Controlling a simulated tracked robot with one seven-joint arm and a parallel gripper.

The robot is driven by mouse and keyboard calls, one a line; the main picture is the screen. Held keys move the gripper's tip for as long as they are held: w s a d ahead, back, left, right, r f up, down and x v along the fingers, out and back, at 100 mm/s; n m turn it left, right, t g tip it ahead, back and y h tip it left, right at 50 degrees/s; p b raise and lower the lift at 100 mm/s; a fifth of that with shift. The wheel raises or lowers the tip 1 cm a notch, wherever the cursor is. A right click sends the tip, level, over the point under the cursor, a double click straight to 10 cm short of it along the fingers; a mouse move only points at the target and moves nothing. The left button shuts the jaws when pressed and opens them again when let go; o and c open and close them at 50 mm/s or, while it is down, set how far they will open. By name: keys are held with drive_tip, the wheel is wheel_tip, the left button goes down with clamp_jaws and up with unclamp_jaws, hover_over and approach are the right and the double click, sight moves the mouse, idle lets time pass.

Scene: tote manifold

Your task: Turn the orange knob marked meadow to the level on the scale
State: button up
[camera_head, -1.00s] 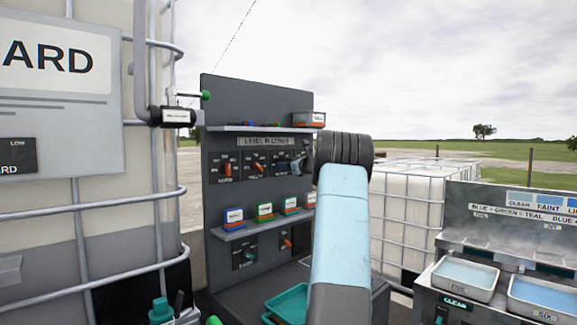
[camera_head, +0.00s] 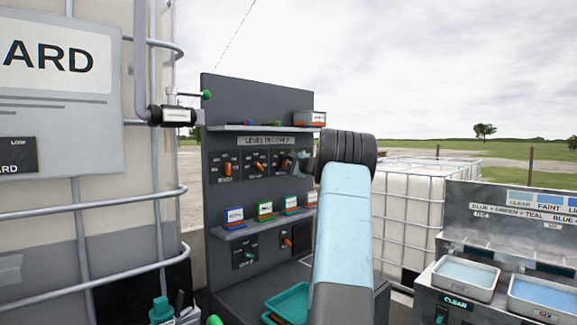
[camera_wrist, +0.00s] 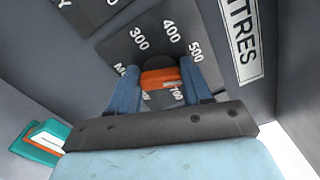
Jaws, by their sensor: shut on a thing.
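An orange knob (camera_wrist: 158,79) with a dark rounded end sits between my gripper's (camera_wrist: 159,69) two blue fingers in the wrist view. The fingers are shut on its sides. The dial plate (camera_wrist: 150,45) around it shows 300, 400 and 500. The name lettering is mostly hidden by the left finger, so I cannot read it whole. In the head view my gripper (camera_head: 301,164) is at the rightmost dial of the upper row on the grey panel (camera_head: 255,100). Where the knob's pointer stands on the scale is unclear.
A shelf (camera_head: 240,231) with several small labelled boxes juts out below, and another shelf (camera_head: 255,128) above. A teal tray (camera_head: 286,303) lies low in front. A caged white tank (camera_head: 400,205) stands right.

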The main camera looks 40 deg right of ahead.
drive_tip(key=n, duration=0.3)
drive_tip(key=f+n, duration=0.1)
drive_tip(key=n, duration=0.2)
drive_tip(key=shift+f, duration=0.1)
drive_tip(key=n, duration=0.6)
drive_tip(key=shift+d+f+n, duration=0.1)
drive_tip(key=shift+n, duration=0.2)
idle(0.3)
drive_tip(key=o, duration=0.8)
drive_tip(key=shift+c, duration=0.2)
drive_tip(key=o, duration=0.3)
drive_tip(key=shift+r, duration=0.25)
drive_tip(key=s+d, duration=0.1)
drive_tip(key=s, duration=1.2)
drive_tip(key=shift+s, duration=0.35)
